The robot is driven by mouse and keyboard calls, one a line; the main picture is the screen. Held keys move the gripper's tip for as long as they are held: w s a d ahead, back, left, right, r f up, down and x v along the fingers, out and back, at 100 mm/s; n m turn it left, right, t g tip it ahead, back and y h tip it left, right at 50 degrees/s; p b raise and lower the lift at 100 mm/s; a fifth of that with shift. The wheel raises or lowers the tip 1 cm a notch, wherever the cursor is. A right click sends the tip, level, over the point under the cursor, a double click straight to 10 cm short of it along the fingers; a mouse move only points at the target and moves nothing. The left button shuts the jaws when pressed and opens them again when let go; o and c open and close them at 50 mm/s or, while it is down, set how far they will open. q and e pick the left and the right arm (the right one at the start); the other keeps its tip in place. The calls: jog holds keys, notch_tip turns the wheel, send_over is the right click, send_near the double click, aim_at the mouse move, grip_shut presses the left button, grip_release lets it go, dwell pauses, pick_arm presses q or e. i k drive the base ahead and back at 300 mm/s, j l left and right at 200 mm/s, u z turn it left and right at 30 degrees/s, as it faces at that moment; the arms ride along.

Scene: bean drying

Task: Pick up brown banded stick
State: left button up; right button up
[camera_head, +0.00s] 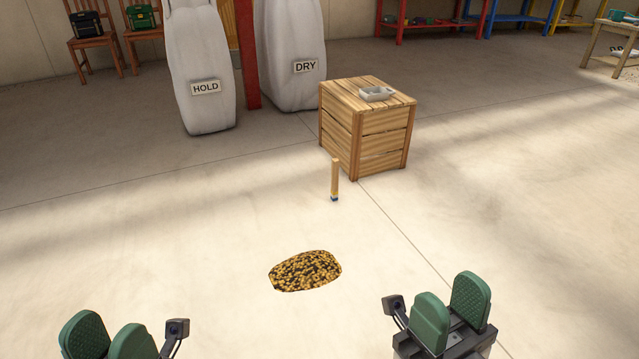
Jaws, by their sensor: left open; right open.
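A light brown stick (335,179) with a blue band near its lower end shows mid-floor, just in front of the wooden crate's left corner. I cannot tell whether it stands upright or lies pointing away from me. My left gripper (108,336) is open and empty at the bottom left, well short of the stick. My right gripper (451,308) is open and empty at the bottom right, also nearer to me than the stick. Neither gripper touches anything.
A bean patch (305,271) lies on the floor between me and the stick. A wooden crate (381,144) carries a small grey tray (377,93). Sacks labelled HOLD (199,65) and DRY (291,55) stand behind. The floor around the stick is otherwise clear.

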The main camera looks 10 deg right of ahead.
aim_at(334, 162)
jog(key=i+j, duration=0.2)
jog(key=j, duration=0.2)
jog(key=i+j, duration=0.45)
jog(key=j, duration=0.3)
jog(key=i+l, duration=0.2)
jog(key=i, duration=0.3)
jog(key=i+l+z, duration=0.1)
jog(key=i, duration=0.45)
jog(key=i+l, duration=0.2)
jog(key=i, duration=0.3)
jog(key=i+l, duration=0.45)
jog(key=l, duration=0.25)
